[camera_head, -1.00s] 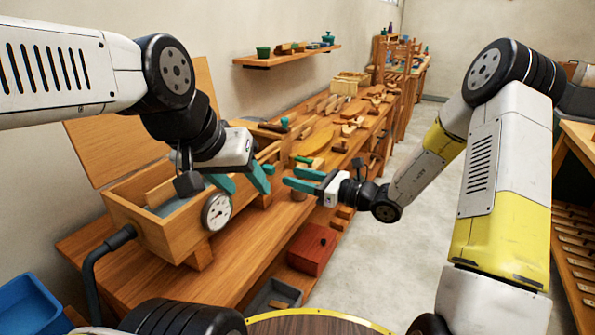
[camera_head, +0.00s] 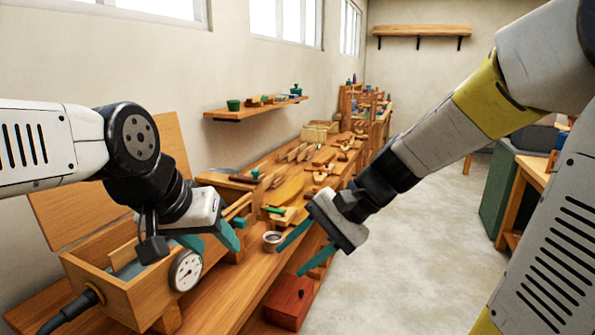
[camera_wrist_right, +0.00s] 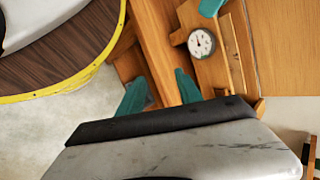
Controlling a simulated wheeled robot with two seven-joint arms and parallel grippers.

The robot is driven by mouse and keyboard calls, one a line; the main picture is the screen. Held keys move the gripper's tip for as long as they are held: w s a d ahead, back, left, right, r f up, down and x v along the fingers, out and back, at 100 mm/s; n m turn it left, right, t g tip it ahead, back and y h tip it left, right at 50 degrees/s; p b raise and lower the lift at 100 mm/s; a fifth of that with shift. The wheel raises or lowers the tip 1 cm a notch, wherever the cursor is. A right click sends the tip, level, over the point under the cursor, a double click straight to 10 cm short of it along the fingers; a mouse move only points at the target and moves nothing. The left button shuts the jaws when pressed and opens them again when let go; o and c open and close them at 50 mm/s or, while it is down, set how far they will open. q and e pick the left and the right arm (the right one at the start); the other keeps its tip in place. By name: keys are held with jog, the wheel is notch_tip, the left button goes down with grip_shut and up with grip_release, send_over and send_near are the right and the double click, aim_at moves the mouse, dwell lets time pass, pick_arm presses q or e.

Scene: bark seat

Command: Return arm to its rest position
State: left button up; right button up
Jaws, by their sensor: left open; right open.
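My left gripper (camera_head: 208,241) has teal fingers that stand open beside the gauge of the wooden box on the bench. Its arm comes in from the left, over the box. My right gripper (camera_head: 291,254) is in front of the bench edge with its two teal fingers apart and nothing between them. In the right wrist view the right gripper's fingers (camera_wrist_right: 160,90) also show apart, with bench and floor beyond. My right arm reaches in from the right.
The wooden box (camera_head: 140,300) with a dial gauge (camera_head: 186,270) and raised lid stands on the workbench (camera_head: 245,290). A metal cup (camera_head: 272,241) and several wooden tools lie on the bench. A red box (camera_head: 289,302) sits below the edge. Open floor (camera_head: 400,260) lies right.

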jog(key=s+d+r+n+t+h, duration=0.2)
jog(key=d+n+t+h, duration=0.1)
jog(key=d, duration=0.4)
jog(key=s+d+r+n+t+h, duration=0.2)
jog(key=d+r+h, duration=0.1)
jog(key=d, duration=0.4)
jog(key=shift+r+n+t, duration=0.2)
jog(key=shift+n+t, duration=0.2)
jog(key=shift+s, duration=0.1)
dwell(0.6)
